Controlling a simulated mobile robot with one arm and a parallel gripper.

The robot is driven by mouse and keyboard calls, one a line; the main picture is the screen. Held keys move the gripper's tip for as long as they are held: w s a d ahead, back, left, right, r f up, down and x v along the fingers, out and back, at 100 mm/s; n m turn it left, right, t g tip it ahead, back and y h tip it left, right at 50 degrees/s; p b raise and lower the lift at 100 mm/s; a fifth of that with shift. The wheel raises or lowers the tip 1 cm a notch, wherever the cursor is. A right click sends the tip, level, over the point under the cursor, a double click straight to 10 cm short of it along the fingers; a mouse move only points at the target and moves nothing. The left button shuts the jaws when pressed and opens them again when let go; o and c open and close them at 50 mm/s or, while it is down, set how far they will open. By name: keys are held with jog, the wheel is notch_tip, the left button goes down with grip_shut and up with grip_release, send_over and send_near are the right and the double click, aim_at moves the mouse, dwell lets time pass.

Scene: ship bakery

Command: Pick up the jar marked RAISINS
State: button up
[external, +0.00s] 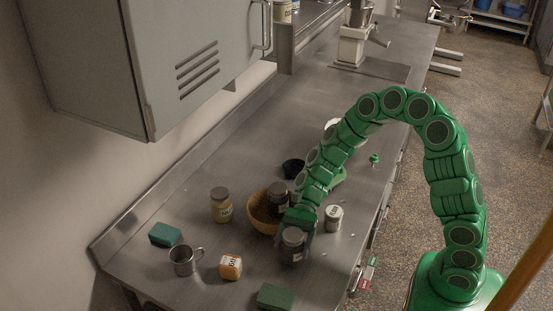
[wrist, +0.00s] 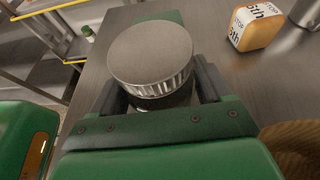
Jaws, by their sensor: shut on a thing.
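My gripper (external: 294,228) is shut on a dark jar (external: 292,246) with a grey lid, near the front of the steel counter. In the wrist view the jar's round ribbed lid (wrist: 150,60) stands between the two fingers of my gripper (wrist: 160,98). A scrap of pale label shows on the jar, but I cannot read it. The jar looks upright; I cannot tell if its base touches the counter. A second dark jar (external: 278,193) stands at the wicker bowl, partly hidden. A jar with pale yellowish contents (external: 221,208) stands left of the bowl.
The wicker bowl (external: 256,214) is close behind my gripper. A labelled tin (external: 334,218) stands right of it. A wall cabinet (external: 190,60) overhangs the left.

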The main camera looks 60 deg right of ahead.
aim_at(297, 229)
jog(key=shift+r, duration=0.45)
notch_tip(297, 229, up, 2)
jog(key=shift+s+r, duration=0.15)
jog(key=s+d+r, duration=0.3)
jog(key=s+r, duration=0.6)
jog(key=s, duration=0.4)
jog(key=shift+d+r, duration=0.2)
jog(key=shift+d, duration=0.2)
